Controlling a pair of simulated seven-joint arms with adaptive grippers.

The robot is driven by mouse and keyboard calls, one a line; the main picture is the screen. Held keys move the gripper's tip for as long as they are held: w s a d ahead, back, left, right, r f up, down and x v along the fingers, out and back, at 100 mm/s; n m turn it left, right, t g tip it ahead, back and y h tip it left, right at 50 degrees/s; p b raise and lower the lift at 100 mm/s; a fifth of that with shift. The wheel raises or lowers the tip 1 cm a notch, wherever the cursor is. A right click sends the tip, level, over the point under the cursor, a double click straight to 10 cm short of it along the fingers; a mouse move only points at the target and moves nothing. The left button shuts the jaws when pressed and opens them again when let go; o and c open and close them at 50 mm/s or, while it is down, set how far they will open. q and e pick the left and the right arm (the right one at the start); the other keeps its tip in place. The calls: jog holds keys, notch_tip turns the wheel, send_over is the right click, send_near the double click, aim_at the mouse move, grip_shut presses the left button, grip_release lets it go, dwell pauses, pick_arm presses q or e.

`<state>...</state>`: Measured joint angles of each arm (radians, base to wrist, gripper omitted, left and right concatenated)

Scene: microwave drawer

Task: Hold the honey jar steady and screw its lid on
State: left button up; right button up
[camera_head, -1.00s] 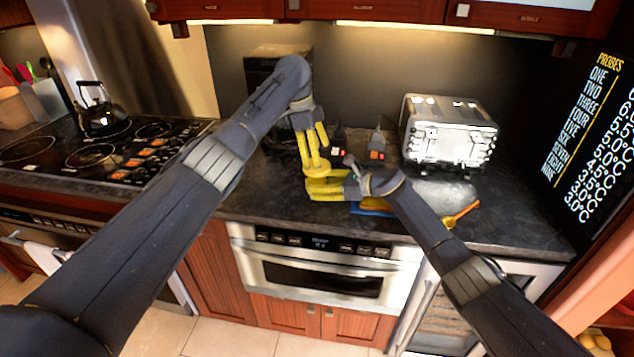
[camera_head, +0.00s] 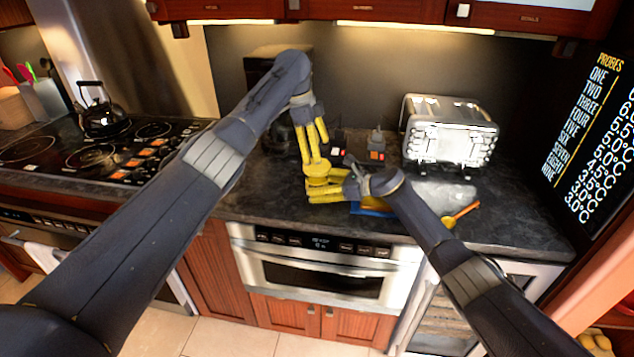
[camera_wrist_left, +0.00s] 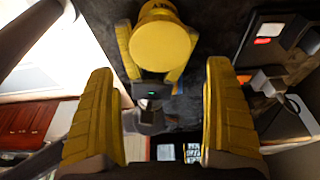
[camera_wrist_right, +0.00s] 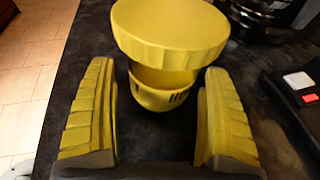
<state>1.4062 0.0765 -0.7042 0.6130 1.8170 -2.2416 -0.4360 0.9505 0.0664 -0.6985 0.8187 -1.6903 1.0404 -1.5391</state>
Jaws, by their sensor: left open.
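The honey jar (camera_wrist_right: 165,92) is a yellow pot with dark lettering, upright on the dark counter. Its round yellow lid (camera_wrist_left: 160,47) is above the mouth; in the right wrist view the lid (camera_wrist_right: 170,30) leaves part of the jar's inside showing, and I cannot tell whether they touch. My left gripper (camera_head: 314,160) points down from above the lid, open, with the lid beyond its fingertips. My right gripper (camera_head: 325,191) lies low and sideways with a finger on each side of the jar; whether the fingers press on it I cannot tell.
A silver toaster (camera_head: 447,135) stands at the back right. A blue item (camera_head: 374,208) and an orange-handled utensil (camera_head: 462,213) lie near my right arm. A stove with a kettle (camera_head: 100,110) is at the left. The counter's front edge is close to the grippers.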

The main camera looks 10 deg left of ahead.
jog(key=shift+d, duration=0.1)
jog(key=v, duration=1.2)
pick_arm(q)
jog(key=shift+a, duration=0.1)
